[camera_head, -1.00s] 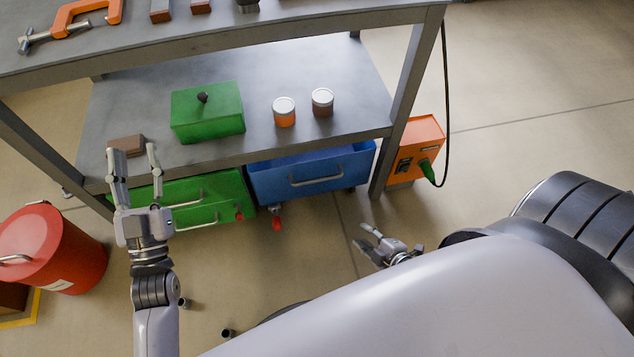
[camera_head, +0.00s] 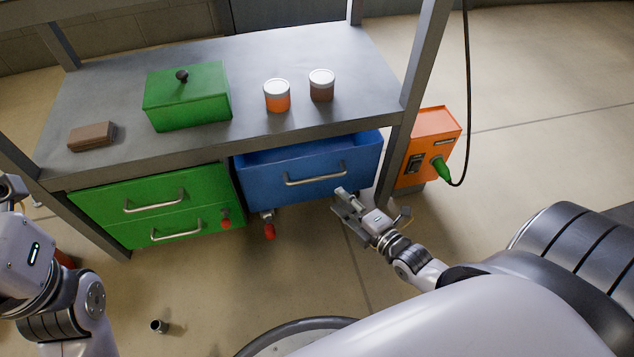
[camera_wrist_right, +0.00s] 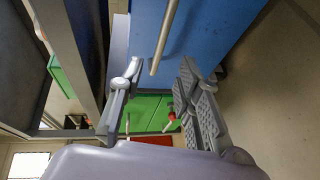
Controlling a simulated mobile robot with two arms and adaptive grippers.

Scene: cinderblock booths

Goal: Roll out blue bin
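The blue bin (camera_head: 262,184) stands under the right part of the workbench's lower shelf, with a silver bar handle (camera_head: 315,179) on its front. It also shows in the right wrist view (camera_wrist_right: 206,30), with its handle (camera_wrist_right: 165,38) near the finger ends. My right gripper (camera_head: 342,199) is at the lower right of the bin's front, near the right end of the handle. Its fingers are apart in the right wrist view (camera_wrist_right: 160,82), with nothing clearly held between them. My left arm (camera_head: 30,255) is at the left edge; its fingertips cannot be made out.
Green drawers (camera_head: 160,205) stand left of the bin. The lower shelf (camera_head: 200,142) carries a green box (camera_head: 187,100), two jars and a brown block. An orange unit (camera_head: 432,140) with a cable stands right of the table leg. Floor in front is mostly clear, with a small cylinder (camera_head: 158,326).

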